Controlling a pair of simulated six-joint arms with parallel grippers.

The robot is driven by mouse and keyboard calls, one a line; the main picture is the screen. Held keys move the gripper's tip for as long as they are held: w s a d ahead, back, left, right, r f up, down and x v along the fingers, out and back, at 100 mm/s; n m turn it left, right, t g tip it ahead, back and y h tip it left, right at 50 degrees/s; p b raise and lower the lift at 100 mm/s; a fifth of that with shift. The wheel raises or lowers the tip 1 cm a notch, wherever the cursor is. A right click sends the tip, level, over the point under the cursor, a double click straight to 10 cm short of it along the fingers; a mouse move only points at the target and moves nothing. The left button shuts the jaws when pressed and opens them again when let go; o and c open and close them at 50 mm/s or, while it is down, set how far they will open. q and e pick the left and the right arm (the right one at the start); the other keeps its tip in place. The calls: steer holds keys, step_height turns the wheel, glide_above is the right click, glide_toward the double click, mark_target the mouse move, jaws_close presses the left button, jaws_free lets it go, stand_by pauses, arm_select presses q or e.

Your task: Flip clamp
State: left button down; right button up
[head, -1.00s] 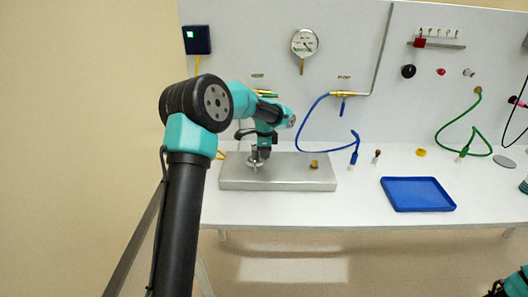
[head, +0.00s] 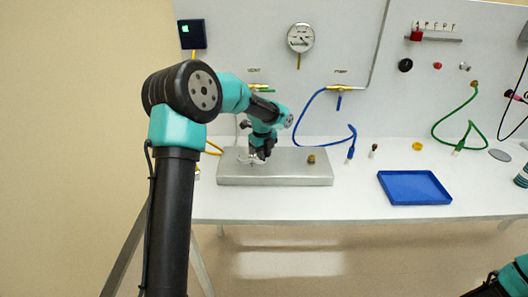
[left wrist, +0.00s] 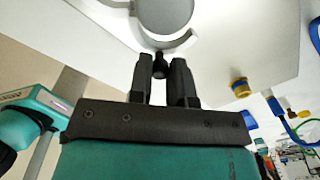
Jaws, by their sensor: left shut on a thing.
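The clamp (head: 246,159) is a small silver ring-shaped piece on the left part of the grey metal block (head: 290,178). In the left wrist view its curved silver ring (left wrist: 180,40) shows just beyond the fingertips. My left gripper (head: 262,155) is over the block at the clamp. In the left wrist view the left gripper (left wrist: 161,68) is shut on the clamp's small dark knob (left wrist: 159,62). Part of the clamp is hidden by the gripper in the head view. My right gripper is not clearly in view; only teal and black arm parts show at bottom right.
A brass fitting (head: 311,159) sits on the block's right part. A blue hose (head: 318,128) hangs from the pump valve to the table. A blue tray (head: 414,187) lies to the right. A gauge (head: 301,38) is on the wall panel. The table front between block and tray is clear.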

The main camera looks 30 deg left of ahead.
arm_select(q)
steer(key=shift+s+m, duration=0.3)
steer(key=shift+m, duration=0.5)
steer(key=c, duration=1.1)
jaws_free()
steer(key=shift+o, duration=0.2)
step_height(320, 180, up, 17)
steer(key=shift+s+a+r, duration=0.15)
steer(key=shift+s+r, duration=0.05)
steer(key=shift+s, duration=0.2)
